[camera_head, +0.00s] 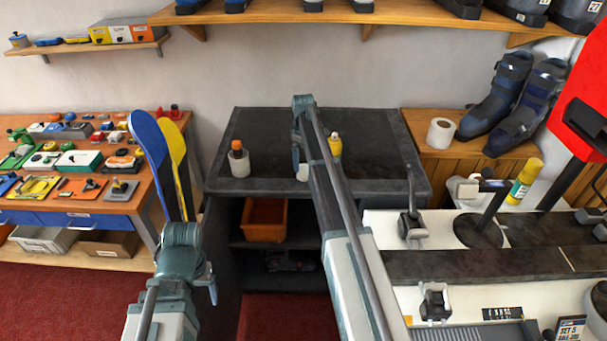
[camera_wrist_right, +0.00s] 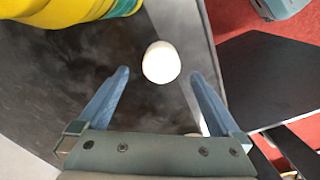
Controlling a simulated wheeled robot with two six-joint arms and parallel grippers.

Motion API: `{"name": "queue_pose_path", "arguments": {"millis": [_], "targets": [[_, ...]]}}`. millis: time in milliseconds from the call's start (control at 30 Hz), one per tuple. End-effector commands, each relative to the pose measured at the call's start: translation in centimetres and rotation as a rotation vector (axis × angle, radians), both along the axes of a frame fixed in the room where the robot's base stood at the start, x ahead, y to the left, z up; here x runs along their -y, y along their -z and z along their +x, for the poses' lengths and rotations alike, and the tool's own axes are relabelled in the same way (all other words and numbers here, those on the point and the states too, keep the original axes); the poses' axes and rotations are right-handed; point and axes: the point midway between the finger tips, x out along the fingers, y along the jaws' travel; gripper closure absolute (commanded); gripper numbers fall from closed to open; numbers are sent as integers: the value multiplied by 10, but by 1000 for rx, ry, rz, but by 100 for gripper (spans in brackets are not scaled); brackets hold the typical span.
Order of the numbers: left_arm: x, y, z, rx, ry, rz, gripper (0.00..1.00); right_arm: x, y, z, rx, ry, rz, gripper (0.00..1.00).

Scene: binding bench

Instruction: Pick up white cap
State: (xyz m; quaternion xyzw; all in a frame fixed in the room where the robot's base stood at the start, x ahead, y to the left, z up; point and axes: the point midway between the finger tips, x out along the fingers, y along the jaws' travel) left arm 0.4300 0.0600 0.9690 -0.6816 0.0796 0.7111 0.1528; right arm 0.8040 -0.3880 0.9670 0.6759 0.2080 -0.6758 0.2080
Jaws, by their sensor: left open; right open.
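The white cap (camera_wrist_right: 161,62) lies on the dark bench top, showing as a small rounded white shape in the right wrist view. It also shows at the bench's front edge in the head view (camera_head: 303,173), partly hidden by my right arm. My right gripper (camera_wrist_right: 163,75) is open, its two blue fingers on either side of the cap with gaps to both. I cannot tell its exact height above the bench. My left gripper (camera_head: 210,284) is low at the left, away from the bench, with its fingers seen small and partly hidden.
A yellow bottle (camera_head: 334,146) stands close to the right gripper; its yellow body (camera_wrist_right: 60,10) fills the wrist view's upper left. A white bottle with an orange top (camera_head: 238,160) stands on the bench's left. Blue and yellow skis (camera_head: 152,140) stand behind my left arm.

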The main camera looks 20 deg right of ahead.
Motion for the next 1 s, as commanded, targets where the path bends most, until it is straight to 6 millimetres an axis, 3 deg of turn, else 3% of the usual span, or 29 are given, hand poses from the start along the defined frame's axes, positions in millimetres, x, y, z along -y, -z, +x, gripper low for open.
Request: {"name": "queue_pose_path", "arguments": {"millis": [333, 667, 1000], "targets": [[0, 45, 0, 0, 0, 0, 24, -3, 45, 1, 0, 0, 0, 0], [0, 47, 0, 0, 0, 0, 24, -3, 47, 1, 0, 0, 0, 0], [0, 47, 0, 0, 0, 0, 24, -3, 47, 1, 0, 0, 0, 59]]}}
